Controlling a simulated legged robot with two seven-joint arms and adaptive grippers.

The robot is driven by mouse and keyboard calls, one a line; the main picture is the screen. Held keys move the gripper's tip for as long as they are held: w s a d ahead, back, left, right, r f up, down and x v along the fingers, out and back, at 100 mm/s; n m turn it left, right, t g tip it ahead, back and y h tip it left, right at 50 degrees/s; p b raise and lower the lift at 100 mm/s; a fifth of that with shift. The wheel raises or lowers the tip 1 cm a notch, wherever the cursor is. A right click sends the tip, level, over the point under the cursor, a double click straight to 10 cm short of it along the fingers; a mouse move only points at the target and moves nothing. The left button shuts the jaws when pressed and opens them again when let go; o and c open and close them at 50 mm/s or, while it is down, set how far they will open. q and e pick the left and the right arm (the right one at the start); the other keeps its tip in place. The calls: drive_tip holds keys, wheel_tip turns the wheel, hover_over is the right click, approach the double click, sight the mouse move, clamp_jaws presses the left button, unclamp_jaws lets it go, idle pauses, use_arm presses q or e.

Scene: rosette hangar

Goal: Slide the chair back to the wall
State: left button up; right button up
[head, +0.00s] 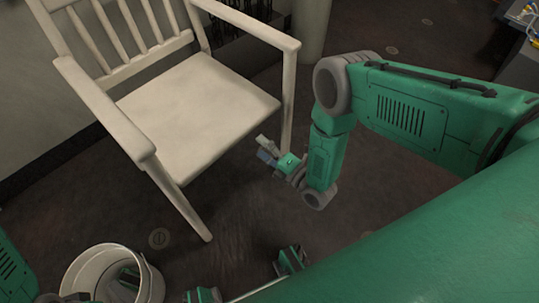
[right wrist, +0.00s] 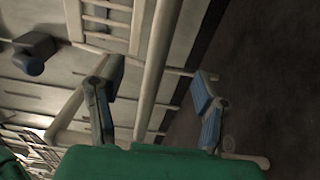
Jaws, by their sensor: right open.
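The chair (head: 200,105) is cream-coloured, with a slatted back and two armrests. It stands upright at the upper left of the head view, its back toward the grey wall (head: 30,95). My right gripper (head: 263,149) is open, low beside the chair's leg under the right-hand armrest. In the right wrist view, its two blue-padded fingers (right wrist: 158,80) are spread apart. A long pale bar of the chair (right wrist: 154,75) shows in the gap between them; I cannot tell whether they touch it. My left gripper cannot be made out.
A pale round bin (head: 75,272) stands on the floor at the lower left, with something dark inside. A pale column (head: 311,30) rises behind the chair. A dark unit with coloured bits on top (head: 522,65) is at the right edge. The dark floor (head: 225,215) in front of the chair is mostly clear.

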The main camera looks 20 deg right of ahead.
sight(246, 135)
drive_tip(key=shift+w+f+b, duration=0.1)
drive_tip(key=shift+w+b, duration=0.25)
drive_tip(key=shift+w, duration=0.55)
drive_tip(key=b+x, duration=0.1)
drive_tip(key=x, duration=0.1)
drive_tip(key=b+x, duration=0.1)
drive_tip(key=x, duration=0.2)
drive_tip(key=shift+a, duration=0.35)
drive_tip(key=shift+w+a, duration=0.1)
drive_tip(key=shift+w, duration=0.55)
drive_tip(key=shift+a+b, duration=0.1)
drive_tip(key=shift+b, duration=0.2)
clamp_jaws()
